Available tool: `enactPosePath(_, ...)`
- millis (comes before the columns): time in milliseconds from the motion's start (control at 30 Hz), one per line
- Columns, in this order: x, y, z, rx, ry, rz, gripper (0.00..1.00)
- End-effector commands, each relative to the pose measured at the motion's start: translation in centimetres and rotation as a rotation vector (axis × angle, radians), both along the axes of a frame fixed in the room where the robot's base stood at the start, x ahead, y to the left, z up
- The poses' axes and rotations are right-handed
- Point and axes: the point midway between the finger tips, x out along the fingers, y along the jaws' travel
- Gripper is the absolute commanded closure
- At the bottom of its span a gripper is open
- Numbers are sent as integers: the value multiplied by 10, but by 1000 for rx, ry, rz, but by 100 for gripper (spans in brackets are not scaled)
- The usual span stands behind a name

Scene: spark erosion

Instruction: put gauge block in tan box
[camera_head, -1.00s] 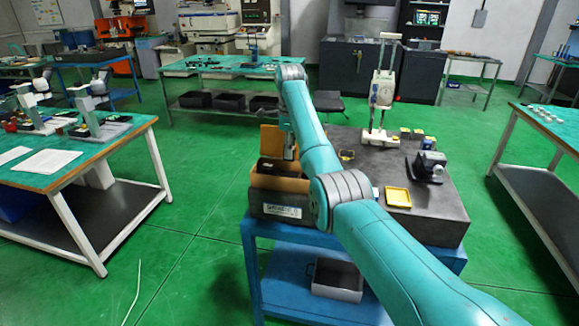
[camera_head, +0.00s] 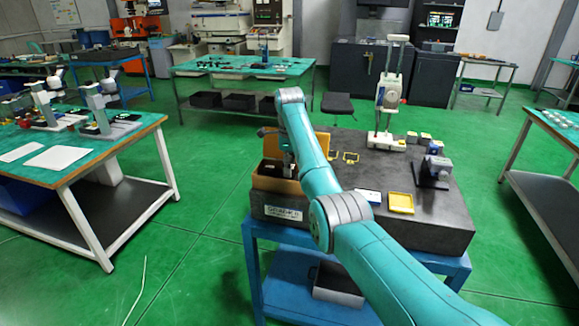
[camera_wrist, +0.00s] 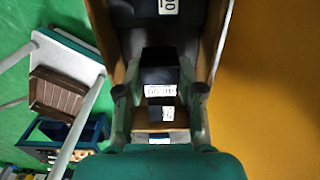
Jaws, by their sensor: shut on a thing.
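My gripper (camera_head: 288,167) points down at the box, partly hidden by my arm. In the wrist view my gripper (camera_wrist: 161,105) has its two fingers on either side of a dark block with a white printed label, apparently the gauge block (camera_wrist: 159,75). The tan walls of the box (camera_wrist: 218,30) run along both sides there. Whether the block touches the box floor cannot be told.
A yellow tray (camera_head: 401,203), a white and blue item (camera_head: 368,196), a dark grey device (camera_head: 433,172) and a tall white gauge stand (camera_head: 386,100) share the worktop. A green-topped table (camera_head: 80,165) stands to the left. Green floor lies clear between them.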

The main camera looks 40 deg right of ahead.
Motion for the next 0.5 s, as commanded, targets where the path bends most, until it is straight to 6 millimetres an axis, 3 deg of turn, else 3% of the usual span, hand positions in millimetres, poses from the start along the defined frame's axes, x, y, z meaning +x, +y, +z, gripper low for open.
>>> enactPosePath(367,0,0,-7,-1,-2,0,100)
enactPosePath(400,0,0,-8,0,0,0,61)
enactPosePath(500,0,0,-7,0,0,0,38)
